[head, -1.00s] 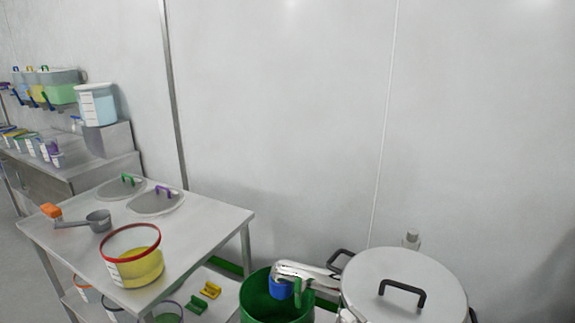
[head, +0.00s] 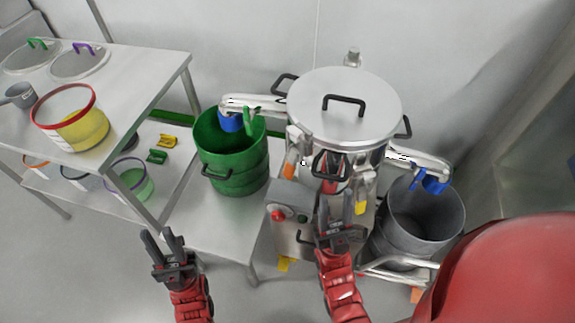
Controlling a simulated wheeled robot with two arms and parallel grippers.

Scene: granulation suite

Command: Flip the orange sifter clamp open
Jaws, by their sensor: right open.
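The sifter (head: 343,110) is a steel drum with a flat round lid and black handles, at the middle right of the head view. The orange clamp (head: 290,166) is on the front left of its side, pointing down. A red clamp (head: 330,180) and a yellow clamp (head: 361,207) show farther right. My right gripper (head: 336,205) is open, just in front of the sifter, below and right of the orange clamp. No contact with that clamp shows. My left gripper (head: 166,240) is open and empty, low and well left of the sifter.
A green bin (head: 231,160) stands left of the sifter and a grey bin (head: 423,220) right of it, each below a spout. A control box with a red button (head: 278,215) sits below the orange clamp. A steel table (head: 140,85) with containers is at left.

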